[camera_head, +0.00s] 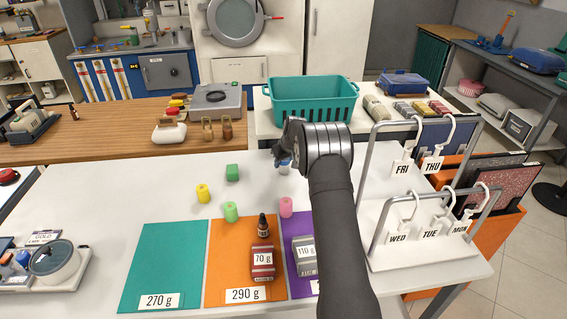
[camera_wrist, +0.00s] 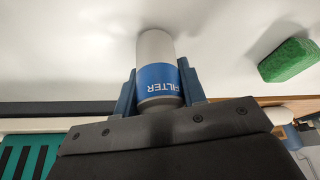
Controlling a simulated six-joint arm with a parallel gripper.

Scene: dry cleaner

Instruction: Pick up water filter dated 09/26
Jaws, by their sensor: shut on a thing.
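A water filter (camera_wrist: 155,52) shows in the wrist view as a white cylinder with a blue band that reads FILTER. No date is readable on the side I see. My gripper (camera_wrist: 158,88) is shut on it, one dark blue finger on each side of the banded part. In the head view my gripper (camera_head: 284,162) is over the far part of the white table, left of my wrist. The filter is mostly hidden there, with only a small blue and white bit showing. I cannot tell whether the filter touches the table.
A green block (camera_head: 232,172), yellow, green and pink cylinders stand nearby on the white table. Coloured weight mats (camera_head: 165,250) lie in front. A teal basket (camera_head: 312,97) stands behind my gripper. Hanger racks (camera_head: 370,180) with day tags stand at the right.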

